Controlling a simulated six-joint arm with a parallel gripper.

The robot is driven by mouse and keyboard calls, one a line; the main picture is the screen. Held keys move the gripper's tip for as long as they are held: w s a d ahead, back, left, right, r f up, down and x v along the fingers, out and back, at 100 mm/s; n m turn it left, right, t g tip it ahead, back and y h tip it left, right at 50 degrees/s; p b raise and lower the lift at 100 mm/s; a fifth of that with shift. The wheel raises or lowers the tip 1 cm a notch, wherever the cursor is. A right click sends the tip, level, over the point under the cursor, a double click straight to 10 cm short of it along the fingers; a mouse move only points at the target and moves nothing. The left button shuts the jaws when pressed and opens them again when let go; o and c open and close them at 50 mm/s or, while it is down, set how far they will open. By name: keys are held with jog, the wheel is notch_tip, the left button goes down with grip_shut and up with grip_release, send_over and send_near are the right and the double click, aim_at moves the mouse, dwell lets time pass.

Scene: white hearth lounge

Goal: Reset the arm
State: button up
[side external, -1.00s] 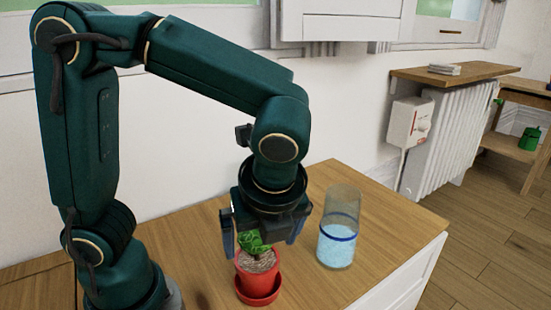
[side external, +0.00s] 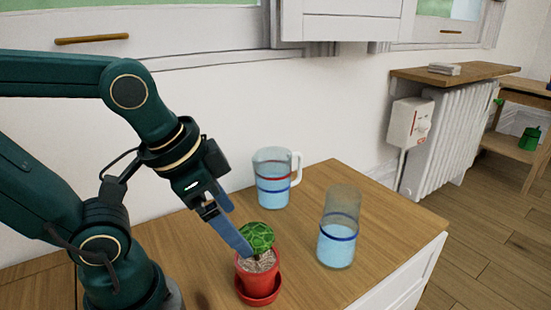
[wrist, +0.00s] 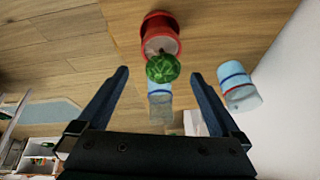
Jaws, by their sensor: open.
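My gripper (side external: 228,228) is open and empty, tilted down to the right, with its fingers near the upper left of the potted plant in the side view. In the wrist view my gripper (wrist: 160,85) shows both fingers wide apart. The green plant (side external: 258,238) stands upright in a red pot (side external: 258,275) on a red saucer on the wooden top. In the wrist view the plant (wrist: 163,68) and the red pot (wrist: 159,38) lie beyond the fingertips, between their lines. Whether a finger touches the plant I cannot tell.
A glass jug (side external: 273,185) with water and red and blue bands stands behind the plant. A tall glass (side external: 339,235) with water and a blue band stands to its right, near the edge of the wooden top (side external: 330,290). A white wall is behind.

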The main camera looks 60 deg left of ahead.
jog(key=n, duration=0.2)
jog(key=shift+a+f+n+t, duration=0.1)
jog(key=shift+a+n+t, duration=0.1)
jog(key=shift+n+t, duration=0.15)
